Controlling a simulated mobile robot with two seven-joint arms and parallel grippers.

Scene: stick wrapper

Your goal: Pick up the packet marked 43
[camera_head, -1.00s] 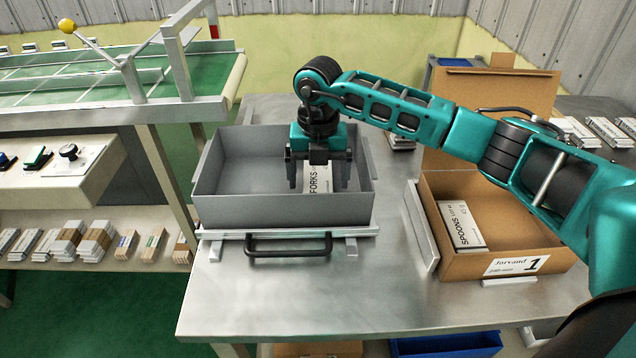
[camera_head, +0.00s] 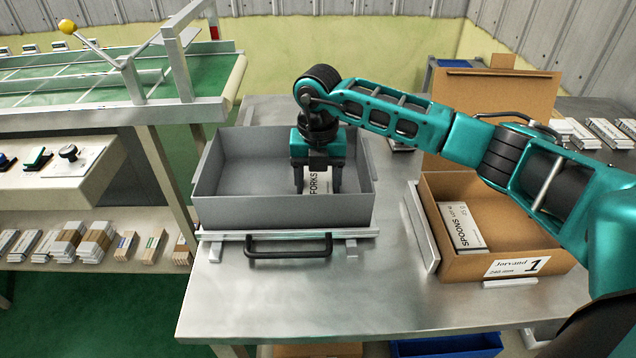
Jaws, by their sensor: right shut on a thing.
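A white packet printed FORKS (camera_head: 316,184) stands in the grey tray (camera_head: 283,212) on the metal table. My right gripper (camera_head: 318,188) reaches down into the tray, shut on this packet with one finger on each side. The packet's lower part is hidden by the tray's front wall, and I cannot read a number 43 on it. Another white packet, printed SPOONS (camera_head: 462,226), lies in the open cardboard box at the right. My left gripper is not in view.
The cardboard box (camera_head: 520,240), labelled Jorvand 1, stands right of the tray with its lid up. A black handle (camera_head: 288,246) is at the tray's front. Bare metal table (camera_head: 350,290) lies in front. A green conveyor (camera_head: 90,75) is at the back left.

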